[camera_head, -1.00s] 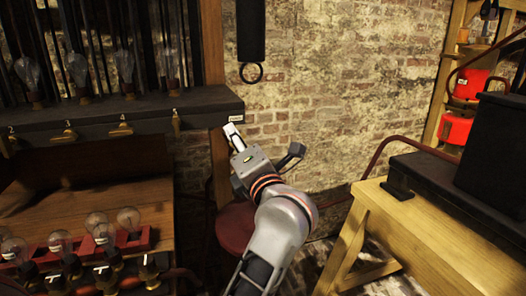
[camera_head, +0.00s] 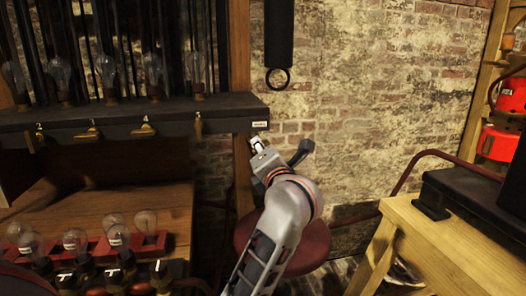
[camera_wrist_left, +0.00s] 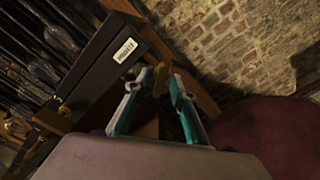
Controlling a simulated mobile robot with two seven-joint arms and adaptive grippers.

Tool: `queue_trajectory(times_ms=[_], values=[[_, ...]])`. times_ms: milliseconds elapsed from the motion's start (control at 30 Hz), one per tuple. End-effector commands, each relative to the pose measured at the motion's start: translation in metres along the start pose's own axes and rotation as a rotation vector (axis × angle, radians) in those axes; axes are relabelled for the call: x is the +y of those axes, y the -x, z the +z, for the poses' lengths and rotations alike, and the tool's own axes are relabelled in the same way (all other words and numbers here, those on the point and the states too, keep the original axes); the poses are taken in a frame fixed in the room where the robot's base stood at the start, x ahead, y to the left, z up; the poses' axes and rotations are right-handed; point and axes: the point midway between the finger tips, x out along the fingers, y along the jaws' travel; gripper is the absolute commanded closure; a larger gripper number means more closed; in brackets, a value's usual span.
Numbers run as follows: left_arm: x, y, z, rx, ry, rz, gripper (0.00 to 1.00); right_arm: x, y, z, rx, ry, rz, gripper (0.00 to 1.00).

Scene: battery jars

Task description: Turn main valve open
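The dark shelf edge (camera_head: 130,118) carries brass lever valves, among them a valve marked 3 (camera_head: 88,133), one marked 4 (camera_head: 143,130) and one with its handle hanging down (camera_head: 198,126). A white label (camera_head: 260,124) is at the shelf's right end; its text is too small to read, and it also shows in the left wrist view (camera_wrist_left: 125,50). My left gripper (camera_head: 258,142) is just below this label. In the left wrist view its teal-padded fingers (camera_wrist_left: 159,80) are apart, with a brass piece (camera_wrist_left: 160,76) between the tips, likely the main valve. Contact cannot be told. My right gripper is out of view.
A red stool (camera_head: 310,243) stands below my left arm. A red rack with bulbs (camera_head: 150,245) is at lower left. A wooden table (camera_head: 440,245) with a black case (camera_head: 475,205) is at right. A black tube with a ring (camera_head: 277,78) hangs on the brick wall.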

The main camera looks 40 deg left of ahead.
Motion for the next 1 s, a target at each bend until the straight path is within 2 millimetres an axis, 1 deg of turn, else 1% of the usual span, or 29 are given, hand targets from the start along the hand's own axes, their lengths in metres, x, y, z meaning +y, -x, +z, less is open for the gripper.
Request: queue_trajectory(times_ms=[133,167,200,233,267,667,867,1000], values=[[0.0006,0.0001,0.0002,0.0,0.0,0.001,0.76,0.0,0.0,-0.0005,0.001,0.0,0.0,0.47],[0.0006,0.0001,0.0002,0.0,0.0,0.001,0.78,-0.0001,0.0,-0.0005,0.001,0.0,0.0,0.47],[0.0006,0.0001,0.0002,0.0,0.0,0.001,0.89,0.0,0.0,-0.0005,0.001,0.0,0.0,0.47],[0.0006,0.0001,0.0002,0.0,0.0,0.001,0.96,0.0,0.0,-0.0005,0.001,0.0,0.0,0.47],[0.0006,0.0001,0.0002,0.0,0.0,0.001,1.0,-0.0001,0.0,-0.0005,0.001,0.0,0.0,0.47],[0.0005,0.0003,0.0001,0.0,0.029,0.001,1.0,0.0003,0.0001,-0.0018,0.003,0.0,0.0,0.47],[0.0008,0.0004,0.0003,0.0,0.126,0.001,1.0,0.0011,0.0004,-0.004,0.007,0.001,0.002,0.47],[0.0002,0.0004,0.0,0.001,0.235,0.0,1.0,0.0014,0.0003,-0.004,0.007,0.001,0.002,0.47]])
